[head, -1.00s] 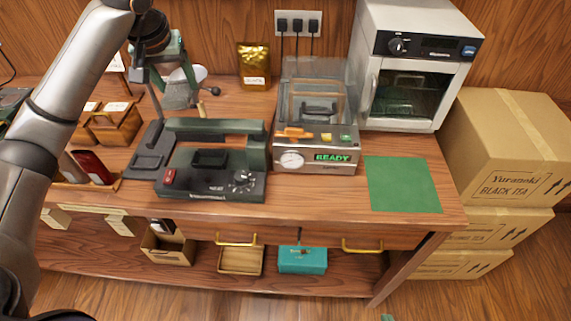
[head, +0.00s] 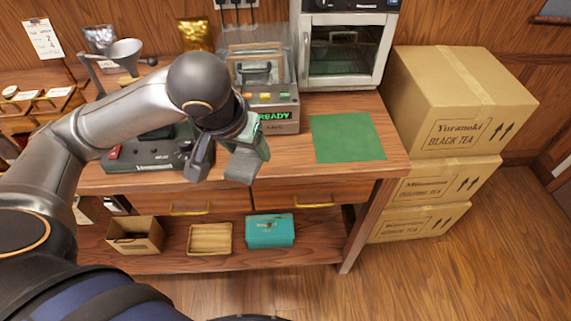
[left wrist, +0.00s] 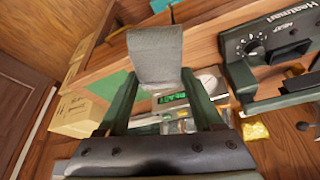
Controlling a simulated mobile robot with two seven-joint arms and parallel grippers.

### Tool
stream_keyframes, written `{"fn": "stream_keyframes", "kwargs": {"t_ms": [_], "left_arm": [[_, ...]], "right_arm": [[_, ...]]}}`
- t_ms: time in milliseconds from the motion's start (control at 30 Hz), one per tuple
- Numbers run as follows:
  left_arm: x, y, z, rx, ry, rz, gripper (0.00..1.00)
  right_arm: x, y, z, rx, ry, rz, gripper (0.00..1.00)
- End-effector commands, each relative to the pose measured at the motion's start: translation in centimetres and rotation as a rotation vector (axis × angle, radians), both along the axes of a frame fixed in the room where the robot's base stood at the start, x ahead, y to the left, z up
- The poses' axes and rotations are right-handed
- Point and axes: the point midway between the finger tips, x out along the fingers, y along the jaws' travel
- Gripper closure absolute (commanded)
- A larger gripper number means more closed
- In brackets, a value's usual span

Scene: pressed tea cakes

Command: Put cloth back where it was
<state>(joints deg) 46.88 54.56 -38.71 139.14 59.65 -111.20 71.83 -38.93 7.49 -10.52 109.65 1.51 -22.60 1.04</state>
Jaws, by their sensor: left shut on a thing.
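A grey cloth (left wrist: 156,52) sits between the fingertips of my left gripper (left wrist: 158,78) in the left wrist view. The gripper is shut on it, and the cloth sticks out past the tips. In the head view my left gripper (head: 224,160) hangs in front of the counter's front edge, below the machine with the READY display. The cloth is hard to tell from the fingers there. A flat green mat (head: 347,138) lies bare on the counter to the right of the gripper. My right gripper is not in view.
A dark green sealer (head: 150,158) is partly behind my arm. Tea boxes (head: 450,105) stack at the right. The lower shelf holds a teal box (head: 270,230) and open trays.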

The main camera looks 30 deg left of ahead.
Motion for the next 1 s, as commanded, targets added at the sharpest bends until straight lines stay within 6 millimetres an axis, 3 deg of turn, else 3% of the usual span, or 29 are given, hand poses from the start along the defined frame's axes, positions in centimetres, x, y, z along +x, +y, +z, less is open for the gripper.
{"fn": "stream_keyframes", "kwargs": {"t_ms": [167, 533, 600, 800, 1000], "left_arm": [[-0.1, 0.0, -0.9, -0.003, 0.007, -0.006, 0.77], [7.6, 3.6, -4.6, -0.003, 0.007, -0.003, 0.77], [8.6, 4.0, -6.2, -0.003, 0.01, -0.005, 0.77], [10.9, 5.0, -9.0, -0.004, 0.005, -0.008, 0.77], [11.9, 5.5, -10.4, -0.003, 0.006, -0.008, 0.77]], "right_arm": [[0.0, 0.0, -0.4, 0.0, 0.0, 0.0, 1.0], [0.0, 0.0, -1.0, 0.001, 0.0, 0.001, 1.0], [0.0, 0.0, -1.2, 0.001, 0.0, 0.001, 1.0], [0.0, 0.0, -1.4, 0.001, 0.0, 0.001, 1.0], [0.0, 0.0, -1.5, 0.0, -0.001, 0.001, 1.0]]}}
